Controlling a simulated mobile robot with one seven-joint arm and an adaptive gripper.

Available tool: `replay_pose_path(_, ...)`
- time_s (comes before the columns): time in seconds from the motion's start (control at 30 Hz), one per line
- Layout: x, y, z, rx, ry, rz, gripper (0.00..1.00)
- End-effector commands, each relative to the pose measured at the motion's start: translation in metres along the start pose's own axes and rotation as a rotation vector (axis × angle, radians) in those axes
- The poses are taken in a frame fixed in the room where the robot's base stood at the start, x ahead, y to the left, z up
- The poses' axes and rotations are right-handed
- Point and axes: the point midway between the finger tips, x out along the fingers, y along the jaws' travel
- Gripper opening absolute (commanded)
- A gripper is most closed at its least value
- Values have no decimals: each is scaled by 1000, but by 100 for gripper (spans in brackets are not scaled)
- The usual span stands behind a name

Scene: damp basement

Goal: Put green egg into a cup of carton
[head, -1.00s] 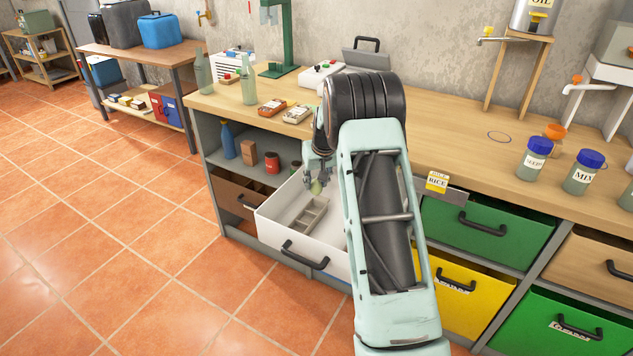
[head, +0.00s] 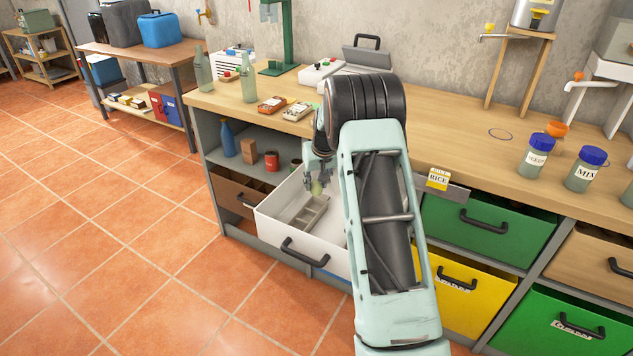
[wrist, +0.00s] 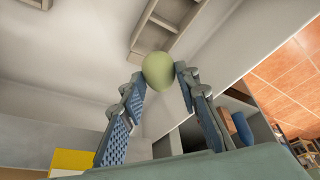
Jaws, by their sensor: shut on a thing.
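The green egg (head: 316,188) is held between the fingertips of my gripper (head: 318,176), above the open white drawer. In the wrist view the green egg (wrist: 159,71) sits between the two blue padded fingers of my gripper (wrist: 160,82). The carton (head: 304,213) is a grey-beige tray with cups, lying inside the white drawer. In the wrist view the carton (wrist: 178,22) is beyond the egg, and the egg's edge overlaps its near end. The egg appears above the carton's far end. The cups' insides are too small to see clearly.
The white drawer (head: 277,236) is pulled out, its walls standing around the carton. The wooden worktop (head: 445,129) is above and behind it. A shelf with a blue bottle (head: 228,139) and a red can (head: 271,161) lies left of my gripper. Green and yellow drawers (head: 470,300) stand to the right.

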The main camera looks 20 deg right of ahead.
Motion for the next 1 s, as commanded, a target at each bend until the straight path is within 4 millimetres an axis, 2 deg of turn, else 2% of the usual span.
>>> replay_pose_path(1.0, 30, 0, 12, 0, 0, 0, 21)
